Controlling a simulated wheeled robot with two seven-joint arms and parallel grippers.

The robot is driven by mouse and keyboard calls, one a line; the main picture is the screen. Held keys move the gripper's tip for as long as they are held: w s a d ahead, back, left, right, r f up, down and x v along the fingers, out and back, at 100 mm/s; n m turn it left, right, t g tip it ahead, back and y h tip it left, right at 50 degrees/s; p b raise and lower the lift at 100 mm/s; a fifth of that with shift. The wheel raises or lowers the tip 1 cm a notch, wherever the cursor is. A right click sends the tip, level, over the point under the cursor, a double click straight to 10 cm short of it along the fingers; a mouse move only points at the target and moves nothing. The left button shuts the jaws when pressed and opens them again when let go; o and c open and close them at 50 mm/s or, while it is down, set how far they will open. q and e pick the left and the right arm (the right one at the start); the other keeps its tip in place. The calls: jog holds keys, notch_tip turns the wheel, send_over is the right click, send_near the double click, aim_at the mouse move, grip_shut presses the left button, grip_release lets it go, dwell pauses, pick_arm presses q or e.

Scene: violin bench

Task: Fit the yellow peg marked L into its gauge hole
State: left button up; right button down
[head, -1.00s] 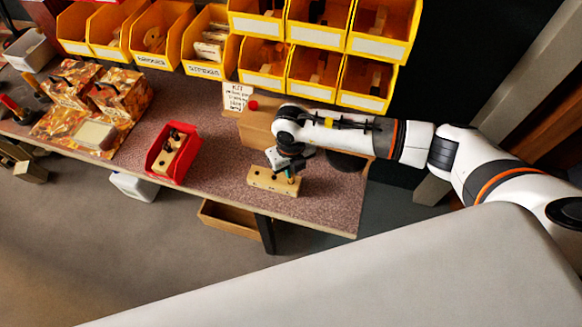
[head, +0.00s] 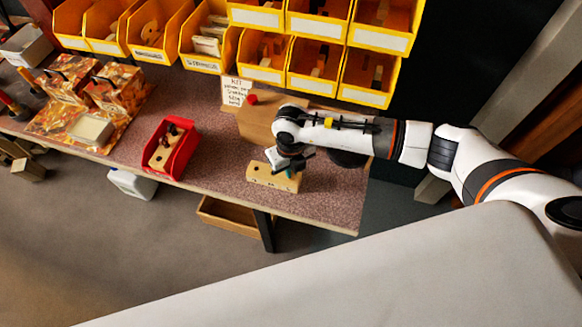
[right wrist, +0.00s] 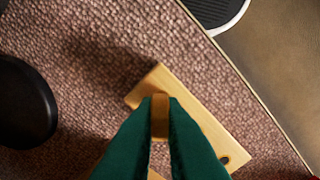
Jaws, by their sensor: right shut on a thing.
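The wooden gauge block (head: 259,181) lies on the bench near its front edge, with a dark hole showing toward its left end. In the right wrist view the block (right wrist: 196,118) runs diagonally beneath the fingers, and one hole shows near its lower right end. My right gripper (head: 287,172) is over the right part of the block. Its green fingers (right wrist: 160,130) are shut on a yellowish-brown peg (right wrist: 160,112). No letter can be read on the peg. Its lower end is hidden, so I cannot tell whether it is in a hole. My left gripper is not in view.
A red bin (head: 185,154) with a holed wooden piece stands left of the block. A wooden box (head: 257,122) with a note card (head: 236,92) is behind. A black round object (right wrist: 22,103) stands near the gripper. Yellow bins (head: 375,38) hang above the bench.

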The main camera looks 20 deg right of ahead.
jog(key=shift+f, duration=0.2)
jog(key=c, duration=1.5)
grip_release()
jog(key=shift+o, duration=0.2)
jog(key=shift+r, duration=0.15)
notch_tip(320, 180, up, 12)
jog(key=b, duration=0.2)
